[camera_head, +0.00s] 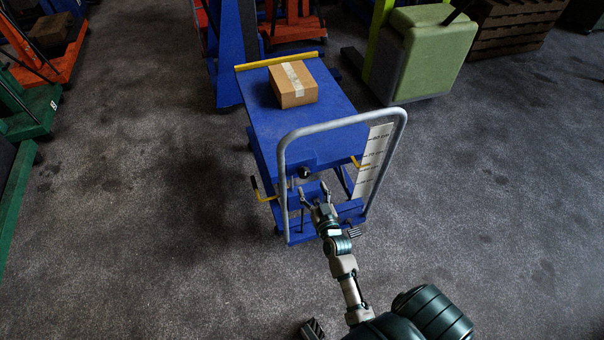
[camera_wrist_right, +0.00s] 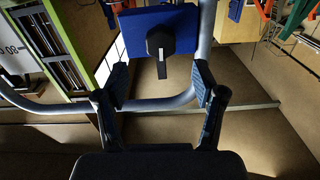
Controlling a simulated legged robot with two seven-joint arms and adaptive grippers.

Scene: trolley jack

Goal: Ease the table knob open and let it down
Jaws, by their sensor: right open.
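The blue lift table (camera_head: 258,112) stands ahead of me with its platform raised. Its black knob (camera_head: 304,172) is on the near side, below the platform edge. In the right wrist view the knob (camera_wrist_right: 160,42) is dark and faceted, with a pointer-like tab hanging down, in front of a blue plate (camera_wrist_right: 130,32). My right gripper (camera_head: 313,188) is open and empty, near the knob but apart from it. In the wrist view its fingers (camera_wrist_right: 161,82) are spread to either side below the knob.
A cardboard box (camera_head: 293,85) sits on the platform. A grey tubular handle (camera_head: 340,122) arches around the knob area, close to my gripper. A height scale (camera_head: 374,160) stands at the right, and yellow levers (camera_head: 262,190) stick out.

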